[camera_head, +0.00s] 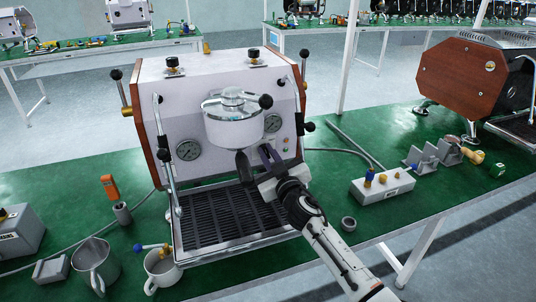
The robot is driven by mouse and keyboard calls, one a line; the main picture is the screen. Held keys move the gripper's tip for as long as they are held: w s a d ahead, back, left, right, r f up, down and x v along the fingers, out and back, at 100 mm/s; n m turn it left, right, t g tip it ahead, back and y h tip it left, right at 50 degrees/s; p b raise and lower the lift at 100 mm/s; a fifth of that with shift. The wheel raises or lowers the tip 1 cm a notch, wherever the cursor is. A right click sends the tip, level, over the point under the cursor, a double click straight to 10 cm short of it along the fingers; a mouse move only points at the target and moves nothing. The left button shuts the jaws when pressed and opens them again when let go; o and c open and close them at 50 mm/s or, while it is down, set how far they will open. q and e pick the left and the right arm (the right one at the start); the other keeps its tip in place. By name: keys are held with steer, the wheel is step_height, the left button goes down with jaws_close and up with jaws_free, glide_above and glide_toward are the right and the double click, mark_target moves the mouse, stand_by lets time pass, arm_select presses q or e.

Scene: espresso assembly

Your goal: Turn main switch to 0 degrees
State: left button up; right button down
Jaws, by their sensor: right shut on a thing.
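The white espresso machine (172,105) with red-brown side panels stands on the green table. My right gripper (264,153) reaches up from the lower right to the machine's front, below the right gauge (272,123). It is shut on a small part there, which fits the main switch. The fingers hide that part, so its angle cannot be read. Small indicator dots (286,142) show just right of the fingers. A dark handle-like part (243,165) hangs below the group head (233,122), left of the fingers. My left gripper is out of view.
The drip tray grille (225,225) lies below the gripper. A steel pitcher (95,265) and a white cup (160,270) stand at the front left. A grey box (20,232) is at the left edge, a white switch box (383,186) to the right.

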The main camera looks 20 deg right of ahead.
steer(key=shift+a+f+n+b, duration=0.2)
steer(key=shift+n+b, duration=0.1)
steer(key=shift+n, duration=1)
steer(key=shift+a+f+n+b, duration=0.1)
steer(key=shift+a+n+b, duration=0.15)
steer(key=shift+n, duration=1.05)
steer(key=c, duration=1.8)
jaws_free()
steer(key=shift+s+d, duration=0.1)
steer(key=shift+s, duration=0.05)
